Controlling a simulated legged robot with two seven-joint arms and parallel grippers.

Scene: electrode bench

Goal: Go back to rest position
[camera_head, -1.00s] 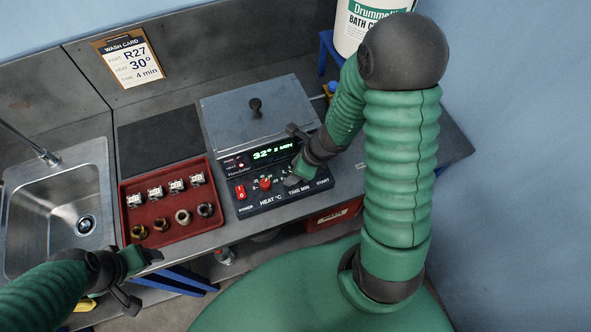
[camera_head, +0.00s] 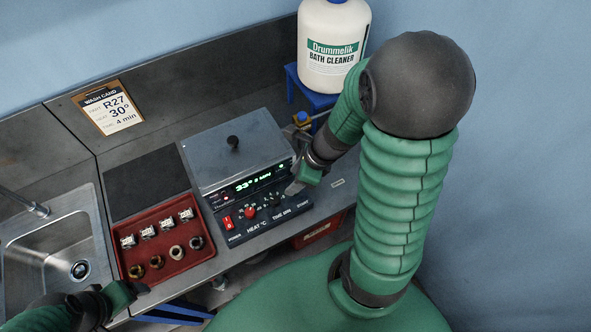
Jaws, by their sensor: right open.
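My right gripper (camera_head: 299,182) is open and empty, at the right end of the bath's control panel (camera_head: 262,228), above the panel's right-hand controls. I cannot tell whether it touches them. The forearm hides part of the panel. My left gripper (camera_head: 128,293) is low at the left, by the front edge of the red tray; its jaws are too unclear to read. The grey bath (camera_head: 237,158) has its lid on, and its green display (camera_head: 253,187) reads 33°; the minutes are hard to read.
The red tray (camera_head: 183,264) holds several metal parts and rings. A sink (camera_head: 40,250) lies at the left. A bath cleaner jug (camera_head: 331,65) stands on a blue stand (camera_head: 296,85) behind. A wash card (camera_head: 110,108) leans at the back wall. A dark mat (camera_head: 145,182) lies flat beside the bath.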

